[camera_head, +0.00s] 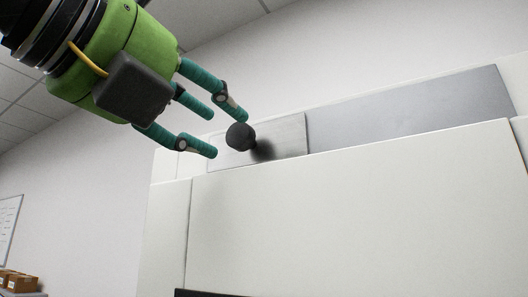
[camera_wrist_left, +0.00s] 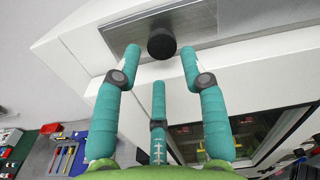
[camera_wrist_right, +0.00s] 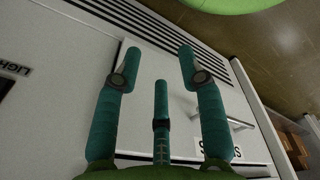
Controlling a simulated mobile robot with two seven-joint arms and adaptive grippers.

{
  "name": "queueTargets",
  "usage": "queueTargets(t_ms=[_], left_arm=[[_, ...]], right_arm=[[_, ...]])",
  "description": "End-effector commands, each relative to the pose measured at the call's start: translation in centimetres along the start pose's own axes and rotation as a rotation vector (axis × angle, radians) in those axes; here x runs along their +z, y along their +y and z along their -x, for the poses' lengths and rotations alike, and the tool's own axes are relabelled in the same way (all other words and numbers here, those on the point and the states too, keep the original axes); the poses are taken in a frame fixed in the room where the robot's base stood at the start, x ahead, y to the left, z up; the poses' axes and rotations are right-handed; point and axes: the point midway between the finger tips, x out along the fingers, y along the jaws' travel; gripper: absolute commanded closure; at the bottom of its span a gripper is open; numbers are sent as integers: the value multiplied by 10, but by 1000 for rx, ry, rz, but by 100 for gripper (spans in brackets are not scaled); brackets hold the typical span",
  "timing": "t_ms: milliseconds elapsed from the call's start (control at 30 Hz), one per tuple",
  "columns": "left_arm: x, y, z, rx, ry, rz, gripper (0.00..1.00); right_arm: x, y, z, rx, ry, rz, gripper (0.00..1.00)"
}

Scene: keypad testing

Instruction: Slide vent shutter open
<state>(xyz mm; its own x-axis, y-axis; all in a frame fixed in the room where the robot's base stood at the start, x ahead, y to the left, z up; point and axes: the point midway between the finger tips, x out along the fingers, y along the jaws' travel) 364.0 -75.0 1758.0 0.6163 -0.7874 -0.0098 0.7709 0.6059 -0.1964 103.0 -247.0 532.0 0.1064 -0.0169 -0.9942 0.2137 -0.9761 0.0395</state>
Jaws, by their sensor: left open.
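The vent shutter (camera_head: 287,133) is a light grey plate at the left end of a recess high on the white cabinet. A black round knob (camera_head: 240,136) sticks out from it. My left gripper (camera_head: 228,133) has its green fingers spread, with the knob at its fingertips. In the left wrist view, the knob (camera_wrist_left: 162,43) sits between and slightly beyond the two outer fingertips (camera_wrist_left: 160,56), with gaps on both sides. My right gripper (camera_wrist_right: 159,54) shows only in its own wrist view, open and empty in front of a white panel.
A darker grey flat strip (camera_head: 410,105) fills the recess right of the shutter. White cabinet faces (camera_head: 350,205) frame it below. The right wrist view shows a bar handle (camera_wrist_right: 235,122) and dark slots (camera_wrist_right: 150,22). Brown boxes (camera_head: 18,282) stand far off at lower left.

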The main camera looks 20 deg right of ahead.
Motion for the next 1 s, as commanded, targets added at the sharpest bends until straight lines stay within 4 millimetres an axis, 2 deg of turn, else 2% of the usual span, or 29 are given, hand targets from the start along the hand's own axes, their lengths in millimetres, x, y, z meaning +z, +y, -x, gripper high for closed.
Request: queueTargets(t_ms=[167, 300, 400, 600, 833, 867, 900, 967, 1000], left_arm=[[4, -1, -19, 0, 2, -2, 57], [4, -2, -42, -1, 3, -1, 57], [4, -2, -55, -2, 2, -1, 57], [2, -1, -68, -2, 0, -1, 57], [0, -1, -69, -2, -1, -1, 57], [0, -1, -69, -2, -1, -1, 61], [0, -1, -69, -2, -1, -1, 77], [0, -1, -69, -2, -1, -1, 100], [1, -1, -69, -2, -2, -1, 100]], right_arm=[[-3, -14, 15, -19, 2, -5, 60], [9, -33, 31, -44, -16, -5, 60], [16, -38, 39, -51, -28, -2, 60], [14, -29, 44, -39, -27, 0, 60], [3, -15, 42, -21, -11, -4, 60], [3, -15, 42, -21, -10, -5, 60], [3, -15, 42, -21, -10, -5, 60], [3, -15, 42, -21, -10, -5, 60], [3, -15, 42, -21, -10, -5, 60]])
